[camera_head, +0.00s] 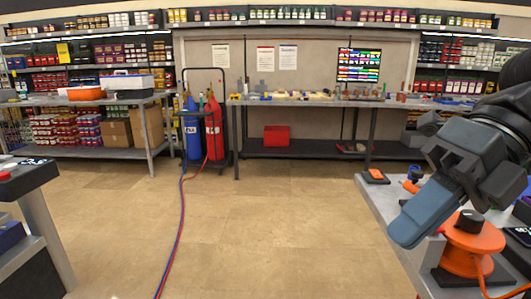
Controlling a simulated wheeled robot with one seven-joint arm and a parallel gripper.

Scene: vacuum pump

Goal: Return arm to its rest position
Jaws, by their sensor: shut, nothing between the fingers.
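My gripper (408,228) is at the right side of the head view, at the end of my dark arm, pointing down and to the left. Its blue-grey fingers are shut together with nothing between them. It hangs in front of and above the left edge of the right-hand workbench (397,212). An orange round pump-like thing (472,243) with a black knob stands on that bench, just right of the fingers. The fingers hide part of the bench; I cannot tell whether they touch anything.
A small orange item on a black pad (375,176) lies on the right bench. Another bench (32,205) is at the left edge. Blue (191,130) and red (213,128) gas cylinders stand behind, their hoses crossing the floor. The middle floor (270,230) is otherwise clear.

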